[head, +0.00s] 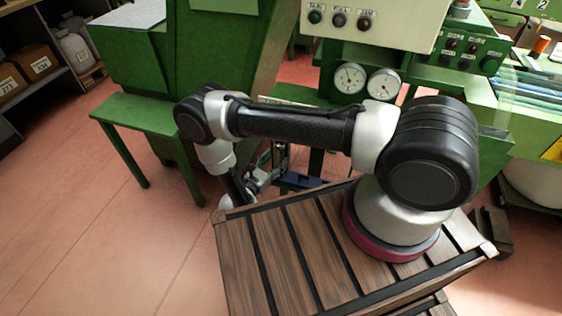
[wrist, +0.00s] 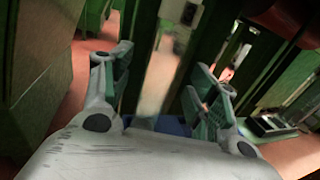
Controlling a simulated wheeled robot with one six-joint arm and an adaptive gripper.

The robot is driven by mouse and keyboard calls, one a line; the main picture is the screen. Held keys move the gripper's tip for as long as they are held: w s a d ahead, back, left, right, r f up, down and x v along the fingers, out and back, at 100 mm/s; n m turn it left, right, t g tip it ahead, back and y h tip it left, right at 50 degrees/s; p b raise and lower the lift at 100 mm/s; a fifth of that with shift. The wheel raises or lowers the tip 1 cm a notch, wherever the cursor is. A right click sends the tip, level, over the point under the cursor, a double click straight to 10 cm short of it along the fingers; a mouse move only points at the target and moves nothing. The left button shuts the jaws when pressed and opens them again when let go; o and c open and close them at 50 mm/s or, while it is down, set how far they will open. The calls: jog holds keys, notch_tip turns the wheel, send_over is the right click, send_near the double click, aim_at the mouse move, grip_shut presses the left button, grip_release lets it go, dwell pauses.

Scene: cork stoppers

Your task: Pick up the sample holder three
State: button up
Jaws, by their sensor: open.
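I cannot make out a sample holder marked three in either view. My gripper (head: 266,172) hangs below the arm's elbow, beyond the far left corner of the wooden slatted top, and is partly hidden by my arm. In the wrist view my gripper (wrist: 162,90) is open, with its green-padded fingers wide apart and nothing between them. A blue tray-like thing (head: 298,181) lies just right of the gripper in the head view. A blue patch (wrist: 172,126) shows low between the fingers; whether it is the same thing I cannot tell.
A green machine with two dials (head: 350,78) and a button panel (head: 340,18) stands behind my arm. A green side table (head: 140,108) is at the left. The wooden slatted top (head: 290,255) carries my arm. Open reddish floor (head: 110,235) lies at the left.

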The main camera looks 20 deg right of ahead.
aim_at(277, 159)
jog(key=shift+x, duration=1.5)
jog(key=c, duration=1.1)
jog(key=shift+r, duration=0.1)
